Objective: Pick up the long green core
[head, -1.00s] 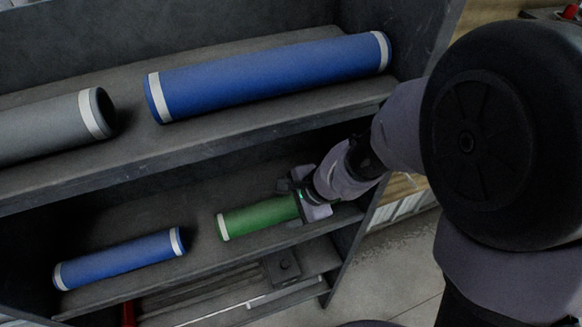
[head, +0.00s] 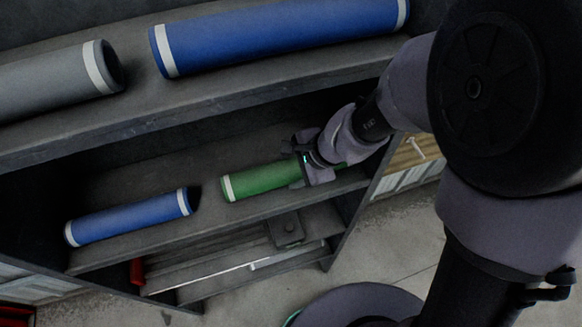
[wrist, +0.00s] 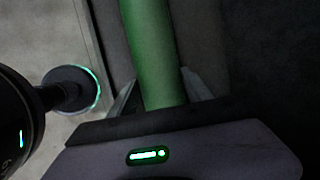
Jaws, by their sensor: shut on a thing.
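The green core (head: 262,180) has a white band at its left end and lies along the middle shelf of the rack in the head view. My gripper (head: 303,172) is shut on it toward its right part, and the gripper and wrist hide some of the core there. In the wrist view the green core (wrist: 153,60) runs up between the two fingers of my gripper (wrist: 160,90), one on each side. I cannot tell whether the core is clear of the shelf.
A short blue core (head: 130,219) lies left of the green one on the same shelf (head: 150,240). A long blue core (head: 280,35) and a grey core (head: 50,82) lie on the shelf above, whose edge overhangs. A lower shelf holds long bars. Open floor (head: 390,240) is at the right.

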